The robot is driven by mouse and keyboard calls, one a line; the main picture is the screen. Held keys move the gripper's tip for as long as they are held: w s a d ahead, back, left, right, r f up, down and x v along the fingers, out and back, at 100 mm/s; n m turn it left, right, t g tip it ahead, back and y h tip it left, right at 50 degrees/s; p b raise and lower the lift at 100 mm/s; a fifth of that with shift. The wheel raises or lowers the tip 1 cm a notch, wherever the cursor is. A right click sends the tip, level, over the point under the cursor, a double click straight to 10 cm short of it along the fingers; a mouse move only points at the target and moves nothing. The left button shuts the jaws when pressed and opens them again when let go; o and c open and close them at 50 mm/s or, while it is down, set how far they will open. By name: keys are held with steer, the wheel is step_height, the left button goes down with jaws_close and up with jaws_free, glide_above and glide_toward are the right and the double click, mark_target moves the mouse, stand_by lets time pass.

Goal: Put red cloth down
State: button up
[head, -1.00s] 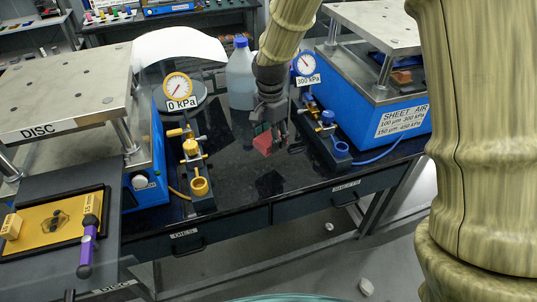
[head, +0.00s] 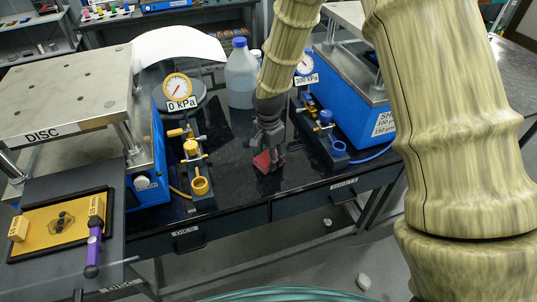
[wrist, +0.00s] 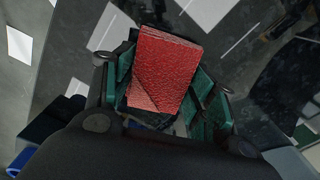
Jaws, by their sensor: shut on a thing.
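The red cloth (head: 264,161) is a small folded piece with a textured surface. It fills the middle of the wrist view (wrist: 164,68) between green-padded fingers. My gripper (head: 268,152) is shut on it and points down over the black bench top (head: 232,180), between the two blue machines. The cloth is at or just above the bench surface; I cannot tell whether it touches. Part of the cloth is hidden by the fingers.
The valve block with yellow caps (head: 197,170) stands left of my gripper, and another block with a blue valve (head: 325,135) stands right. A blue-capped bottle (head: 241,75) and a 0 kPa gauge (head: 178,89) are behind. The bench's front edge is close.

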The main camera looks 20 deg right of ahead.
mark_target(268, 157)
steer(key=o, duration=1)
steer(key=shift+f, duration=0.1)
steer(key=shift+r+b, duration=1.3)
steer(key=shift+r, duration=4.85)
